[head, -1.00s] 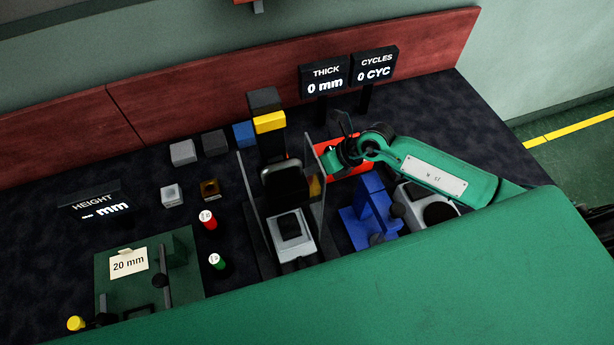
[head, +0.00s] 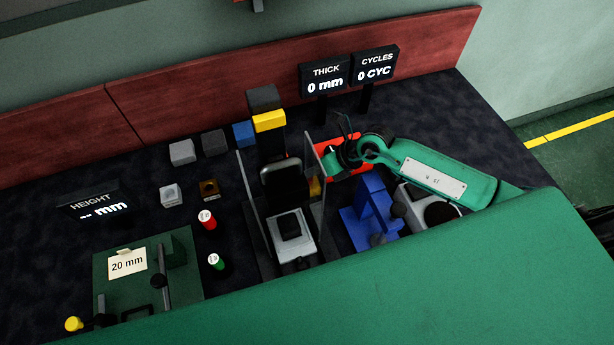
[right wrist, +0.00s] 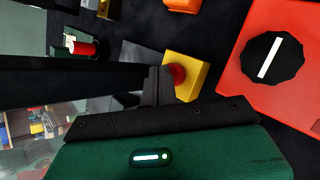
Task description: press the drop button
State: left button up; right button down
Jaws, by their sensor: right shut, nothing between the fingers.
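A yellow box with a round red button (right wrist: 177,75) shows in the right wrist view. No label is readable on it. My right gripper (right wrist: 158,74) is shut and empty, its fingertips right beside the red button and overlapping its left edge. I cannot tell whether they touch it. In the head view, part of a yellow box (head: 314,187) shows beside the clear panel, below my right gripper (head: 332,160), whose fingers are mostly hidden by the wrist. The button's top is not visible there. My left gripper is not in view.
A red box with a black knob (right wrist: 273,60) lies close to the right of the yellow box. In the head view, clear upright panels (head: 315,170) flank a grey device (head: 291,237) just left of my gripper. A blue stand (head: 366,212) is close below.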

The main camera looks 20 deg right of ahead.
jog(key=shift+f, duration=0.45)
jog(key=shift+r, duration=0.1)
dwell(0.4)
jog(key=shift+r+p, duration=0.65)
jog(key=shift+r, duration=0.3)
jog(key=shift+r+p, duration=2)
jog(key=shift+r, duration=0.5)
